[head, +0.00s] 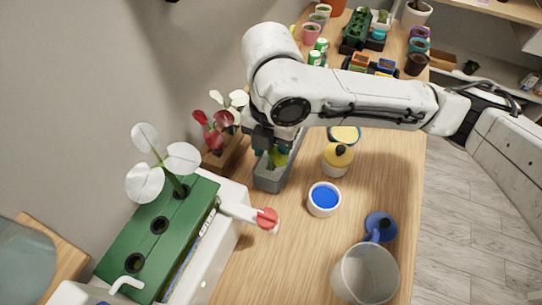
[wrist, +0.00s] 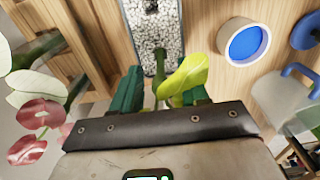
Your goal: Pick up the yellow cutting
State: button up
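The yellow cutting (wrist: 186,77) has a yellow-green leaf and a green stem, and stands in a grey trough (wrist: 125,8) of white pebbles. In the head view the yellow cutting (head: 279,158) shows just below my gripper (head: 270,150), partly hidden by it. In the wrist view my gripper (wrist: 161,88) has its two green fingers apart, one on each side of the stem. The leaf overlaps the right finger. A gap shows between the stem and the left finger, so the gripper looks open. The stem's base is partly hidden.
A red-and-white-leaved plant (head: 218,125) stands close on the left. A green planter (head: 155,235) with white leaves is front left.

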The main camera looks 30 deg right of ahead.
grip_shut()
jog(key=shift+r, duration=0.1)
dwell(0.4)
